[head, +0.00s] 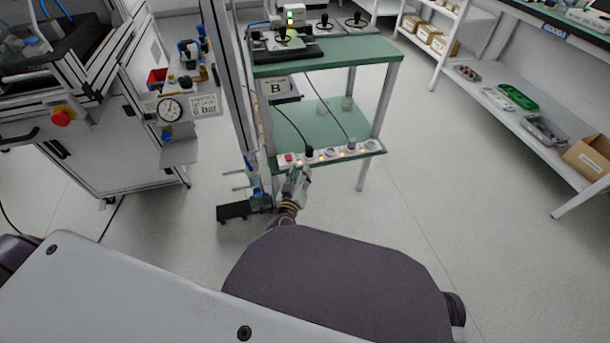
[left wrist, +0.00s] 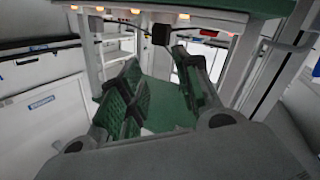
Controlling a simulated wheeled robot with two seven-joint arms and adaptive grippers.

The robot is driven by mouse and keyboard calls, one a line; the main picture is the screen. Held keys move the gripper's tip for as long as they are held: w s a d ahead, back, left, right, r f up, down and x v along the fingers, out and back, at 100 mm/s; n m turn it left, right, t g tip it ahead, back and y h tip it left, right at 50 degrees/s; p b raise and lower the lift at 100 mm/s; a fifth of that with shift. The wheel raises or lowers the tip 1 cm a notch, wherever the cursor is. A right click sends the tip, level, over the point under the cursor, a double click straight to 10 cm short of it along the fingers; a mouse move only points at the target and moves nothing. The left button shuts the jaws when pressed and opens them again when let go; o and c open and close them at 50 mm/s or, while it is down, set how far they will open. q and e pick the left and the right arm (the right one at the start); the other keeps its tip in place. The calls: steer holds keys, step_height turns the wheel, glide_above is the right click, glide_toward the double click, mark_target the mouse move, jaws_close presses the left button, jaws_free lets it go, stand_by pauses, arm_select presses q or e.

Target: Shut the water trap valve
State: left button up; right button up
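No part is clear enough to name as the water trap valve. A slim upright assembly with blue parts (head: 254,187) and small side bars stands left of the green-shelved trolley, and I cannot tell whether it holds the valve. My left gripper (head: 297,176) is just right of this assembly, in front of the trolley's lower front edge. In the left wrist view, the left gripper's (left wrist: 157,62) two green-padded fingers stand apart with nothing visibly held between them. A black plug (left wrist: 161,34) shows beyond the fingertips. My right gripper is not in view.
The trolley (head: 340,48) carries a power strip (head: 330,153) with lit sockets and plugged cables along its lower shelf. A machine cabinet with a pressure gauge (head: 170,110) and red knob (head: 63,117) stands left. A shelf rack (head: 520,125) stands right. Floor between is clear.

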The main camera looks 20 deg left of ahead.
arm_select(q)
steer(key=shift+s+d+r+m+h, duration=0.15)
steer(key=shift+d+m+h, duration=0.15)
steer(key=shift+d+h, duration=0.55)
